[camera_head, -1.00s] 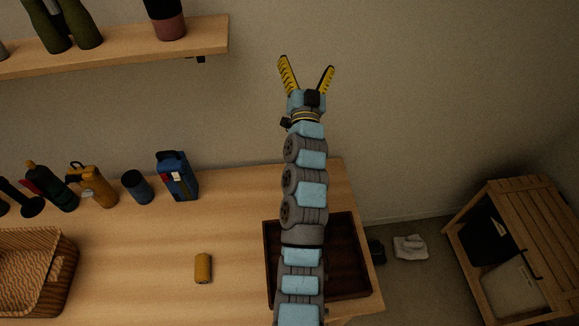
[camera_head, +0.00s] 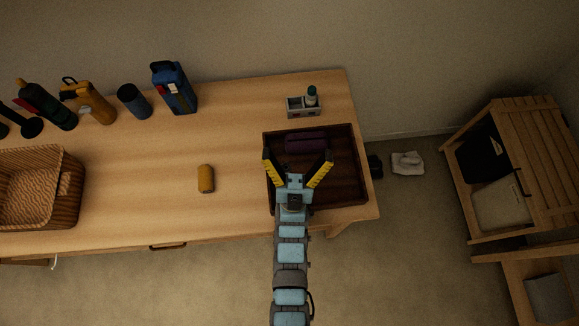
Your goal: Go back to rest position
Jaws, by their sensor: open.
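My gripper (camera_head: 297,169) has two yellow fingers spread wide, with nothing between them. It is over the near part of a dark wooden tray (camera_head: 355,182), which stands at the right end of the table. My arm runs from the bottom of the picture up to it. A dark purple item (camera_head: 305,142) lies in the tray just beyond the fingertips. The height of my gripper over the tray is hard to tell.
A slatted wooden cabinet (camera_head: 545,150) stands on the floor at right. Open floor lies before the table.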

